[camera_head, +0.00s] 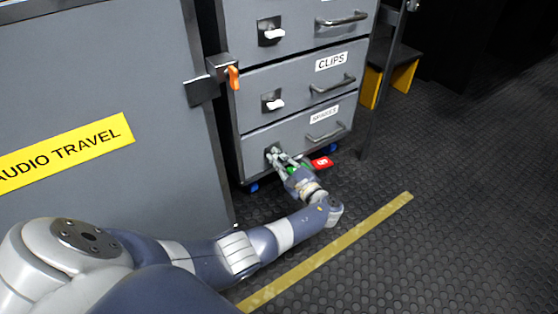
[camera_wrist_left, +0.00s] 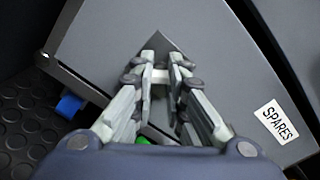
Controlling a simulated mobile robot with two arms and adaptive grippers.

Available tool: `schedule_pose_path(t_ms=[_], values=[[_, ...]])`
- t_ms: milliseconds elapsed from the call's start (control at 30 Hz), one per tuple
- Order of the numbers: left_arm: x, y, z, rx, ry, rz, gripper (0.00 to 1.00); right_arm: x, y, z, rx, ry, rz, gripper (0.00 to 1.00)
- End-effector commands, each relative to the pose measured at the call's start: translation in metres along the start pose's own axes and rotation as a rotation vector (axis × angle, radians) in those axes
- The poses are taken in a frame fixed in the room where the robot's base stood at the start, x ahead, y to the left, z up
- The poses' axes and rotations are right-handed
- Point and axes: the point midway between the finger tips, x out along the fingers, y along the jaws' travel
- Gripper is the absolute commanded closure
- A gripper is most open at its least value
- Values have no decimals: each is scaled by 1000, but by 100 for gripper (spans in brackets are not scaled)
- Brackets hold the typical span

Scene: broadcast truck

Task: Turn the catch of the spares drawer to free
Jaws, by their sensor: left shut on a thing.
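The spares drawer (camera_head: 296,130) is the lowest of the grey cabinet, with a white SPARES label (camera_wrist_left: 278,122) and a bar handle (camera_head: 324,132). Its catch has a dark backing plate (camera_wrist_left: 163,42) and a pale lever (camera_wrist_left: 160,76). My left gripper (camera_head: 277,156) is at the drawer front, its fingers on either side of the lever. In the left wrist view the gripper (camera_wrist_left: 161,72) is shut on this lever. The fingers hide much of the catch, so its exact angle is hard to tell. My right gripper is not in view.
The CLIPS drawer (camera_head: 300,84) above has a white catch lever (camera_head: 275,104). A red marker (camera_head: 322,162) and a green patch (camera_head: 293,169) show beside my gripper. A grey AUDIO TRAVEL case (camera_head: 110,80) stands left, with an orange-tipped latch (camera_head: 233,77). Dark floor is clear to the right.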

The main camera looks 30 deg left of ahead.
Motion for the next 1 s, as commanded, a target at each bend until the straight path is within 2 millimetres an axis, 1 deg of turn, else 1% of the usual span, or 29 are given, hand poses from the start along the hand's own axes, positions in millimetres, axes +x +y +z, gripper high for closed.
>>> schedule_pose_path(t_ms=[133, 600, 800, 1000], values=[[1, 1, -1, -140, -2, 0, 100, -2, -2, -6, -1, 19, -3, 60], [1, 2, -1, -557, -3, 0, 100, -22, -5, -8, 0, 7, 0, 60], [1, 2, -1, -681, -4, 1, 100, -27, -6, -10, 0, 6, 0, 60], [1, 2, 0, -756, -4, 2, 100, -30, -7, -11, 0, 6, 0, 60]])
